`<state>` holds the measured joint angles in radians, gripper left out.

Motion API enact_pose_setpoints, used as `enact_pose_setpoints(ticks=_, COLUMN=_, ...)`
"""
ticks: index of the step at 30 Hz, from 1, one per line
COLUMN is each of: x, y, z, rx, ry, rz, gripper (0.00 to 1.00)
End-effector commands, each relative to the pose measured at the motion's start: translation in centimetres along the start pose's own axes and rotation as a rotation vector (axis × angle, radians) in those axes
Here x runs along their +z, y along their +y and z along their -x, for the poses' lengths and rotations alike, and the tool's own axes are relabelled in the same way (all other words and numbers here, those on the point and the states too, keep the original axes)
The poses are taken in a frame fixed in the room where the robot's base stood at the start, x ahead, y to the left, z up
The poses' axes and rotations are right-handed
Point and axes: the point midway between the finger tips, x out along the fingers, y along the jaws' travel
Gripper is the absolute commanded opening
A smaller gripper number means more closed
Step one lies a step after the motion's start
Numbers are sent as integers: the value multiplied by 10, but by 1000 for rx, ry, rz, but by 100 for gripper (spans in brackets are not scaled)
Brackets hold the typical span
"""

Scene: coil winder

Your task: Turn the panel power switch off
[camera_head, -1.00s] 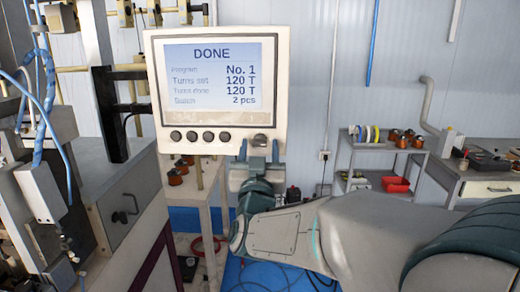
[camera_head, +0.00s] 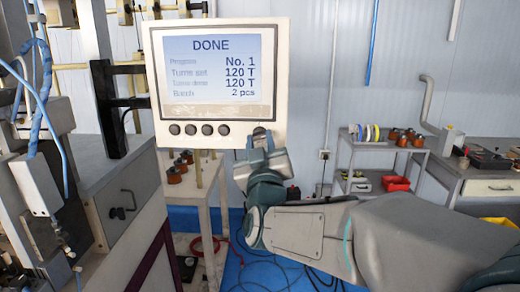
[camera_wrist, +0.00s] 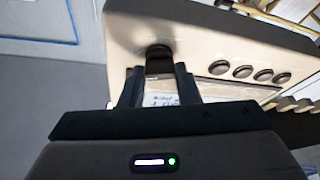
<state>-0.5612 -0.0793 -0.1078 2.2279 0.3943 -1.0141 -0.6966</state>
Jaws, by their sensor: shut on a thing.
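The panel (camera_head: 280,80) is a cream box with a lit screen (camera_head: 213,68) reading DONE, No. 1, 120 T and 2 pcs. The power switch (camera_wrist: 158,57) is a dark knob at the panel's lower edge, beside a row of round buttons. My gripper (camera_head: 261,138) is at the panel's lower right corner, and its fingers mostly hide the switch in the head view. In the wrist view my gripper (camera_wrist: 158,72) has one finger on each side of the knob and is shut on it. The switch's markings are too blurred to read.
Round panel buttons (camera_wrist: 241,71) sit close beside the switch. A grey machine cabinet (camera_head: 125,200) with a handle stands at left. A small table (camera_head: 205,188) is below the panel. A shelf cart (camera_head: 355,160) and workbench (camera_head: 480,175) stand at right. Cables lie on the floor.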

Motion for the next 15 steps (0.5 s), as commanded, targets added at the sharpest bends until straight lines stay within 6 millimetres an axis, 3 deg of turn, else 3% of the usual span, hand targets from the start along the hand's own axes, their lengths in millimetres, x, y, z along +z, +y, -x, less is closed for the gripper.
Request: enact_pose_setpoints(ticks=15, x=2, y=4, z=1, rx=-185, ry=0, rz=457, gripper=6)
